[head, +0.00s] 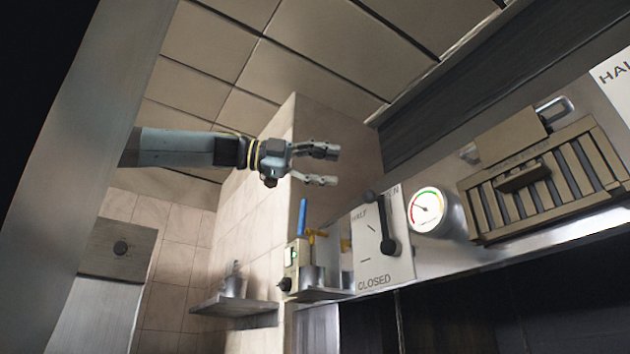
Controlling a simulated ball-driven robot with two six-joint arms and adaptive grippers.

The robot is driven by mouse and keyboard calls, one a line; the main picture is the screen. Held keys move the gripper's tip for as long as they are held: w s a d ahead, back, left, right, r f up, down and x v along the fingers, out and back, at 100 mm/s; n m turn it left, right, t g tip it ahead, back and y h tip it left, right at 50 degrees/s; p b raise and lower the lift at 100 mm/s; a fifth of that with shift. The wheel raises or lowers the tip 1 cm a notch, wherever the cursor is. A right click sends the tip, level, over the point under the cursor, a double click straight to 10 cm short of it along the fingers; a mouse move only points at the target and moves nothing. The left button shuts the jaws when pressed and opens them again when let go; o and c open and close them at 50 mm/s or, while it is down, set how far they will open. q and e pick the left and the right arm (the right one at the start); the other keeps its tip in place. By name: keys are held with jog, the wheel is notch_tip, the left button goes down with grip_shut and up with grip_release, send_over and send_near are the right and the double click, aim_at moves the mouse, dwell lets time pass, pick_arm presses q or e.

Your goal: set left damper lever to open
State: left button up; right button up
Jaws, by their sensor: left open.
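The left damper lever (380,222) is black, on a white plate (396,273) marked HALF at upper left, CLOSED at the bottom, and a label ending in N at upper right. One round end of the lever lies low on the plate's right side. The other end points up and slightly left, between HALF and the N, covering part of that upper label. My left gripper (328,166) is open and empty, up and left of the lever and apart from it. Its fingers point right. My right gripper is out of view.
A round gauge (427,209) and a slatted vent (545,180) sit right of the plate. A second white plate (617,80) is cut off at upper right. A holder with a blue-handled tool (303,217) stands left of the lever. A shelf (235,307) is lower left.

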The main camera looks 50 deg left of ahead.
pick_arm(q)
jog(key=shift+b+v, duration=0.55)
jog(key=shift+v, duration=0.65)
jog(key=shift+s+d+f, duration=0.1)
jog(key=shift+d, duration=0.05)
